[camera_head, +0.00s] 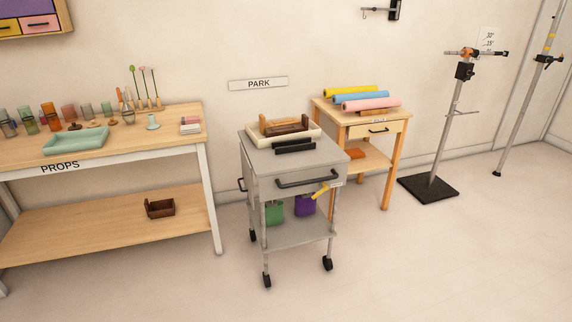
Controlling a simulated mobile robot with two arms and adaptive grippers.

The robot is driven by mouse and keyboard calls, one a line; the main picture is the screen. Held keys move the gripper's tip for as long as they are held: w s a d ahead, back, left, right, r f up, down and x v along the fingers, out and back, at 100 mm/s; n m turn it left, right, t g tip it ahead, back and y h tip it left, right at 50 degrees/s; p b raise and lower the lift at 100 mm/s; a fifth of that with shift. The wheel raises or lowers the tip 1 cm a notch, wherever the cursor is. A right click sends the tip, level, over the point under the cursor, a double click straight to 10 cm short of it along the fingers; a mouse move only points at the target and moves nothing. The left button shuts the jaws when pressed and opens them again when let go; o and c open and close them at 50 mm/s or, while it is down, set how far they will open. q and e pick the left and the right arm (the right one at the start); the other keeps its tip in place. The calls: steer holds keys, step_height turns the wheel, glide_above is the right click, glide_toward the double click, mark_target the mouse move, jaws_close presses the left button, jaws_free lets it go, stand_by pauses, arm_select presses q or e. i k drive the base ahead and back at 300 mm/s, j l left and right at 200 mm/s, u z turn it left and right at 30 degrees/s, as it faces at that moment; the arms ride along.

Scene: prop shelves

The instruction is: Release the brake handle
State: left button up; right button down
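A grey wheeled cart (290,169) stands against the wall below a PARK sign (258,84). A small yellow lever (320,192), which looks like the brake handle, sits at the cart's front right corner, just under the drawer. It is tilted, with one end lower left and the other at a pale plate by the corner post. The dark drawer handle (308,180) is just above and left of it. Neither of my grippers is in view, and nothing touches the lever.
The PROPS table (100,152) stands left of the cart. A wooden side table (372,117) with coloured rolls stands close on the right. A stand with a black base (428,189) is farther right. The floor (400,270) in front is clear.

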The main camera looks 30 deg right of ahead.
mark_target(324, 185)
steer(key=i+l, duration=0.1)
steer(key=l, duration=0.35)
steer(key=i+l, duration=0.15)
steer(key=l, duration=0.3)
steer(key=i+l, duration=0.1)
steer(key=l, duration=0.35)
steer(key=i+l+u, duration=0.1)
steer(key=l, duration=0.35)
steer(key=i+l, duration=0.1)
steer(key=l, duration=0.35)
steer(key=i+l, duration=0.1)
steer(key=l, duration=0.35)
